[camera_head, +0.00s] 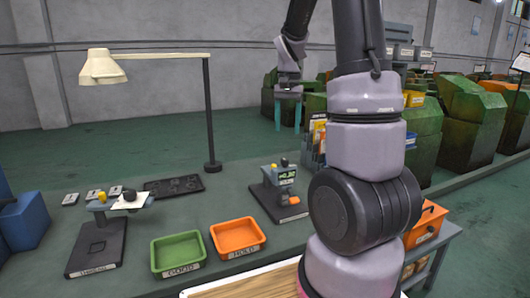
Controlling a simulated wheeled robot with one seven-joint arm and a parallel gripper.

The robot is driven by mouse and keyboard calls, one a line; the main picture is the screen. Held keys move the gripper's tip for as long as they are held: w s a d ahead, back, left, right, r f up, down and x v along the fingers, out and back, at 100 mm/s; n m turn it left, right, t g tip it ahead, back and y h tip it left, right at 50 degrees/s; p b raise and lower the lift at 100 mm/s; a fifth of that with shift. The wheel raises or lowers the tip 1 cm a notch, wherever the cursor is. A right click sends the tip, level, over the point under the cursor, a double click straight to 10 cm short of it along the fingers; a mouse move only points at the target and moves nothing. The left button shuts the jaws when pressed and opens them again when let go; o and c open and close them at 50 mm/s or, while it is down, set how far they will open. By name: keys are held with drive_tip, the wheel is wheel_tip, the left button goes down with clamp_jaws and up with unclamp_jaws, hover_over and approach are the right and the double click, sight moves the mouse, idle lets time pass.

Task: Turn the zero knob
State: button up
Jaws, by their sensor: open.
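A small gauge stand with a lit display (285,177) stands on the bench at the middle right. A dark round knob (284,162) shows at its top; I cannot read any label marking it as the zero knob. A second gauge stand (97,245) is at the left front, with a yellow part and a dark round part on top. My gripper (288,112) hangs high beyond the bench in the picture, fingers pointing down, apart and empty. It is well above and away from both stands and touches nothing.
A green tray (178,273) marked GOOD and an orange tray (237,254) marked HOLD lie at the front. A desk lamp (209,120) stands behind them near a dark mat (173,186). My arm hides the bench's right part.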

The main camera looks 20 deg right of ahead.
sight(285, 163)
drive_tip(key=f, duration=0.7)
drive_tip(key=w+f, duration=0.1)
drive_tip(key=f, duration=0.3)
drive_tip(key=shift+f, duration=0.15)
clamp_jaws()
